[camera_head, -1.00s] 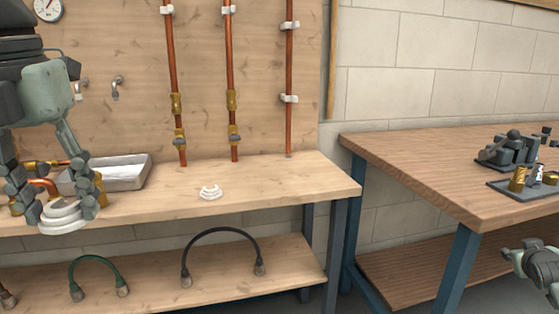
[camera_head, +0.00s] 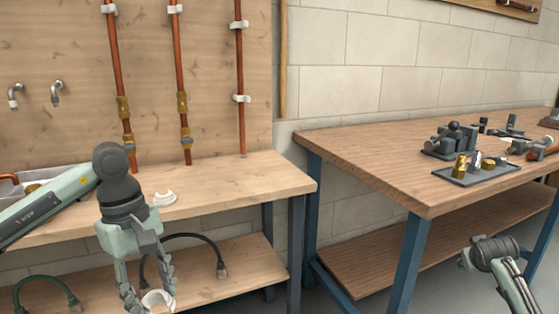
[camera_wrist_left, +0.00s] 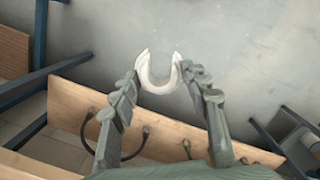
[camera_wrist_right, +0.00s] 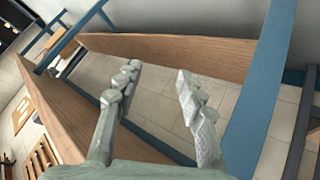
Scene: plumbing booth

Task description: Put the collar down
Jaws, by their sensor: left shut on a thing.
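My left gripper (camera_head: 147,297) points down in front of the left workbench and is shut on a white C-shaped collar (camera_head: 159,300). In the left wrist view the collar (camera_wrist_left: 158,74) sits between the fingertips, its gap facing away from the palm, with grey floor behind it. A second white open ring (camera_head: 164,198) lies on the left workbench top (camera_head: 240,187), just behind my left wrist in the head view. My right gripper (camera_wrist_right: 158,78) is open and empty in the right wrist view, near the right table's blue legs.
The right wooden table (camera_head: 370,150) holds a grey tray (camera_head: 480,173) with brass fittings and a dark vise-like tool (camera_head: 452,138). Its front left top is clear. Copper pipes (camera_head: 180,90) stand on the board behind the workbench. A black hose (camera_head: 205,240) lies on the lower shelf.

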